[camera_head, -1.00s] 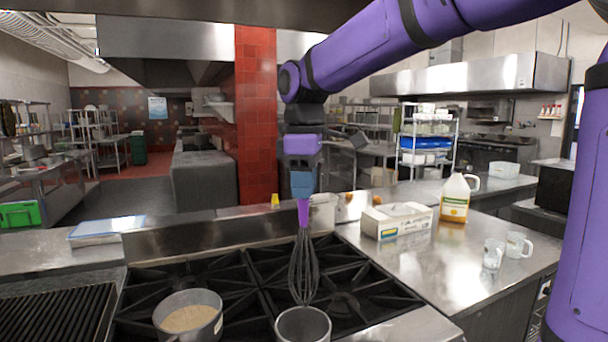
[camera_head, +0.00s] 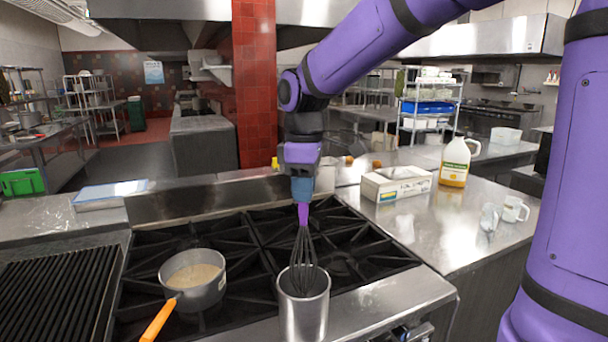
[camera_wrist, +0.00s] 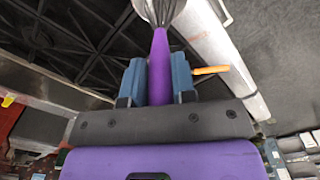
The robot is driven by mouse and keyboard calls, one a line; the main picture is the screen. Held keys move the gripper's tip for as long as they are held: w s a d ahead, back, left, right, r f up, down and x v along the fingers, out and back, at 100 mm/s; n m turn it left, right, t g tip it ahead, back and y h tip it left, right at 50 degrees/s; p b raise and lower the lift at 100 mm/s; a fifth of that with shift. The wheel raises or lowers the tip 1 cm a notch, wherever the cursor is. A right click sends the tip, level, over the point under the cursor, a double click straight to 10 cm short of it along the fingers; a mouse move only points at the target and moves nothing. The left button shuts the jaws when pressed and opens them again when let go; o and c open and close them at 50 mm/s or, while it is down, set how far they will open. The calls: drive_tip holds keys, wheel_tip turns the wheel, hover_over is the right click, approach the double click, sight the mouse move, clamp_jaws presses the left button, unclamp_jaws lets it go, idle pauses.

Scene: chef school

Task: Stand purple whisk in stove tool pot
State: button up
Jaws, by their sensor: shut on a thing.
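The purple whisk (camera_head: 304,238) hangs upright, wires down, from my gripper (camera_head: 303,196), which is shut on its purple handle. The handle also shows between the two blue fingers in the wrist view (camera_wrist: 159,68). The stove tool pot (camera_head: 304,318) is a silver metal cylinder at the front edge of the stove. The lower wires of the whisk show inside the pot's mouth, below the rim. My gripper is above the pot. How far the wires are from the pot's bottom is hidden.
A saucepan (camera_head: 207,290) with an orange handle (camera_head: 158,320) stands on the stove (camera_head: 150,242) left of the pot. A box (camera_head: 396,184), a jug (camera_head: 455,163) and two glass mugs (camera_head: 489,217) stand on the right counter. A ribbed grill (camera_head: 55,300) lies at left.

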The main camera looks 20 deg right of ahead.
sight(304, 228)
drive_tip(key=shift+f, duration=4.5)
drive_tip(key=o, duration=1)
wheel_tip(304, 228, up, 11)
drive_tip(key=shift+f, duration=0.1)
